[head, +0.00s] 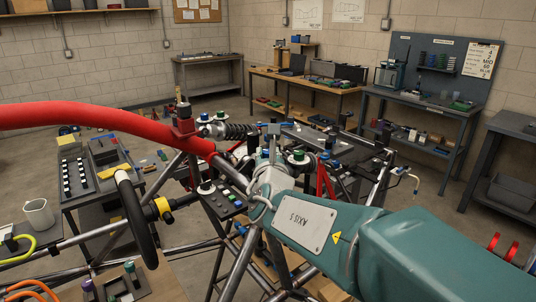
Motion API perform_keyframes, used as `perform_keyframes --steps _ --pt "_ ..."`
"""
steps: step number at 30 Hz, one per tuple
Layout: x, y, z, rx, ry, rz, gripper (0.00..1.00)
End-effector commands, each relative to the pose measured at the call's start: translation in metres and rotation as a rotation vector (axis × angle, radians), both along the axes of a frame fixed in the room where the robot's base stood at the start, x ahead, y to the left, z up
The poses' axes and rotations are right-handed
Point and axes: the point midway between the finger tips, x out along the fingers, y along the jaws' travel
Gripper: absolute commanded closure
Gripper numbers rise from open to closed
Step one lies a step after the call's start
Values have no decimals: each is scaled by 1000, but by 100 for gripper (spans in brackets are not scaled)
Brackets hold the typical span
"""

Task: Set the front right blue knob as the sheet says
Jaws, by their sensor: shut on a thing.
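My teal arm comes in from the lower right. My gripper (268,158) is at its far end, over the middle of the tube chassis (230,275). My wrist hides most of the fingers. The gripper is shut on what looks like a blue knob (265,153), of which only a small part shows. I cannot read how the knob is turned. The sheet (481,60) hangs on the pegboard at the back right. Its print is small; I make out "MID" and, at the bottom, "BLUE".
A red tube (95,115) crosses the left side. A black steering wheel (137,215) and a box with buttons (225,200) stand left of my wrist. A white mug (39,214) is at the far left. Workbenches line the back wall.

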Motion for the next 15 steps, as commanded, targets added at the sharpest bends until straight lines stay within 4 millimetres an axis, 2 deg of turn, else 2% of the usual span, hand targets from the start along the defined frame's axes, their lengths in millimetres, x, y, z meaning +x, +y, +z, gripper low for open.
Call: perform_keyframes --steps 15 --pt "0 2 3 -1 -4 124 100"
